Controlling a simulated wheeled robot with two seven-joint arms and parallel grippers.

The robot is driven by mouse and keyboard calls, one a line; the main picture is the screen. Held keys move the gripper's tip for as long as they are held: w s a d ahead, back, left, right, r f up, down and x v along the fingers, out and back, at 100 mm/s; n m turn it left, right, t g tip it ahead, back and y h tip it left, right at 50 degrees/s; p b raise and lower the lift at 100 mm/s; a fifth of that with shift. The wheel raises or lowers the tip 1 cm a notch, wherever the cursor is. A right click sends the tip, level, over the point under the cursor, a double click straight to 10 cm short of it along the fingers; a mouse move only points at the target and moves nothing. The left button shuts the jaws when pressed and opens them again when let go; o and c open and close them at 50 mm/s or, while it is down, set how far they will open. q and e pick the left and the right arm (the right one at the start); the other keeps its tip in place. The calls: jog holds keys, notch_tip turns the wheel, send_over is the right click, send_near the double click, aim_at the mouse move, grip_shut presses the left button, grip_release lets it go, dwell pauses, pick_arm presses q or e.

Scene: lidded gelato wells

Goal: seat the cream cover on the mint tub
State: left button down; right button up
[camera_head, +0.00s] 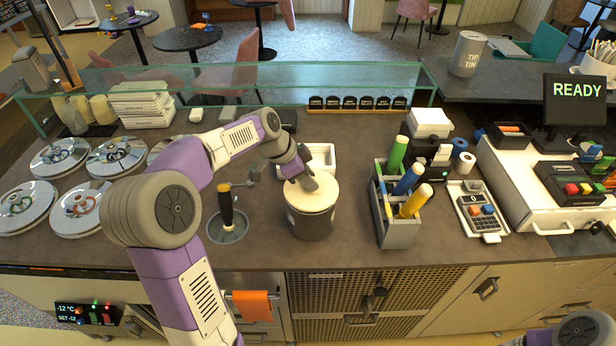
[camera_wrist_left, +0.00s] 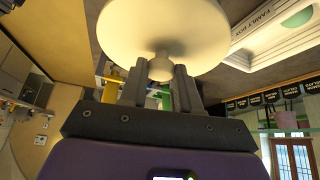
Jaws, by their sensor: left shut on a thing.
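The cream cover (camera_head: 318,194) is a round disc over the mouth of a dark grey tub (camera_head: 310,223) at the middle of the counter. The tub's contents are hidden, so I cannot see that they are mint. My left gripper (camera_head: 304,182) is above the cover and shut on its knob. In the left wrist view the cover (camera_wrist_left: 160,25) and its knob (camera_wrist_left: 161,68) show, with the knob between the fingers (camera_wrist_left: 162,82). The cover looks about level and centred; I cannot tell whether it touches the rim. My right gripper is out of view.
A round well (camera_head: 228,232) with a dark-handled tool (camera_head: 226,205) is just left of the tub. A grey caddy (camera_head: 399,232) with coloured bottles stands to the right. A white box (camera_head: 322,155) lies behind. Several silver lids (camera_head: 75,210) lie at left.

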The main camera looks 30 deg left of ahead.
pick_arm(q)
jog(key=shift+f+b, duration=0.65)
jog(key=shift+f, duration=0.15)
jog(key=c, duration=1.1)
grip_release()
jog(key=o, duration=0.5)
jog(key=shift+o, duration=0.2)
jog(key=shift+p+v, duration=1.95)
jog(key=shift+v, duration=2.1)
jog(key=shift+d, duration=0.1)
